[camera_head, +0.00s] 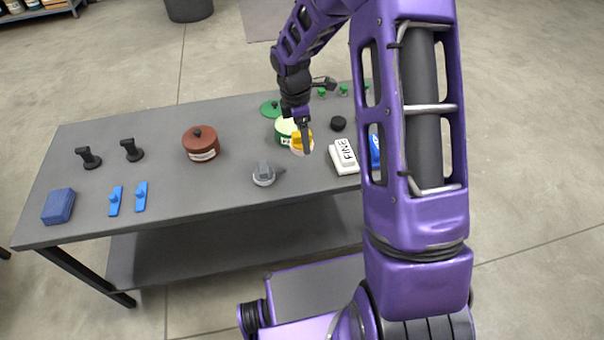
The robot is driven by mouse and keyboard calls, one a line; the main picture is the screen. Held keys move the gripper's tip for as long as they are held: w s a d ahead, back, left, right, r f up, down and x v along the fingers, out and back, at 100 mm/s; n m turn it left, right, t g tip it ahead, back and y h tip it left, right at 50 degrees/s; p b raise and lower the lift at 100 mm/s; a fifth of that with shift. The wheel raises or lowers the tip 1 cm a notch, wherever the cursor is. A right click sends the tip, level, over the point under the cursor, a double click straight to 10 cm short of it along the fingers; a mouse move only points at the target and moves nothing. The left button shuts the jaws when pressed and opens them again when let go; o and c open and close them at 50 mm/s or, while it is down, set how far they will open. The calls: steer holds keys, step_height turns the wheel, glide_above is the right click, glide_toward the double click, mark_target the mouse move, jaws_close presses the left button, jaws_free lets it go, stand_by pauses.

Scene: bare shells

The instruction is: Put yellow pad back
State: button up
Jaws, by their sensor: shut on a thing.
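The yellow pad (298,144) has a yellow top and a pale underside. It is at the right part of the grey table (240,122), just in front of an open green pot (282,130). My gripper (304,136) points down and is shut on the yellow pad. The fingers partly cover the pad. I cannot tell whether the pad touches the table or is held above it. A similar grey pad (263,175) with a pale base stands nearer the front edge.
A green lid (270,108) lies behind the pot. A white block marked FINE (344,157), a black disc (338,123) and a partly hidden blue item (375,152) are to the right. A lidded brown pot (201,144) stands left. The table between it and the grey pad is clear.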

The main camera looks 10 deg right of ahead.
step_height(320, 180, down, 10)
steer(key=shift+r+b, duration=0.1)
steer(key=shift+b, duration=0.75)
steer(key=o, duration=1.1)
steer(key=shift+o, duration=0.2)
steer(key=r, duration=0.4)
steer(key=a+r+p, duration=0.1)
steer(key=r, duration=0.3)
steer(key=r+p, duration=0.1)
steer(key=r, duration=0.3)
steer(key=shift+a, duration=0.25)
